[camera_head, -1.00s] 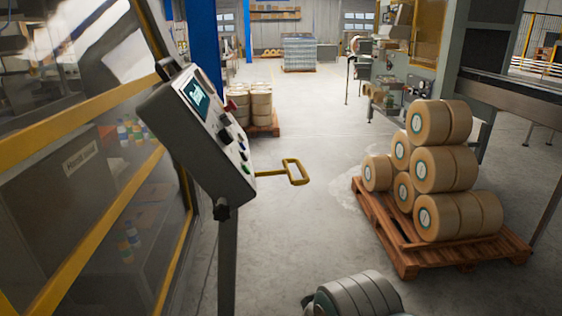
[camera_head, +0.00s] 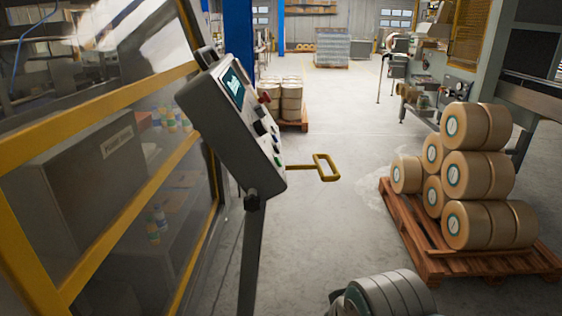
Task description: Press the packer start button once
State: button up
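The packer's control panel (camera_head: 228,130) is a tilted grey box on a dark post, left of centre, seen from its side. Its face carries a small lit screen (camera_head: 234,88), a red knob (camera_head: 264,97), dark switches (camera_head: 259,127) and several small buttons, one of them green (camera_head: 278,161). The labels on the buttons are too small to read, so I cannot tell which is the start button. A part of my arm (camera_head: 385,296) shows at the bottom edge, apart from the panel. My gripper is not in view.
A yellow handle (camera_head: 326,168) sticks out to the right of the panel. The yellow-framed packer enclosure (camera_head: 95,112) fills the left. A wooden pallet (camera_head: 425,262) with stacked tape rolls (camera_head: 480,178) stands at the right. The floor (camera_head: 335,230) between is clear.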

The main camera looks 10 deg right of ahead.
jog(key=shift+a, duration=0.15)
grip_shut()
dwell(0.9)
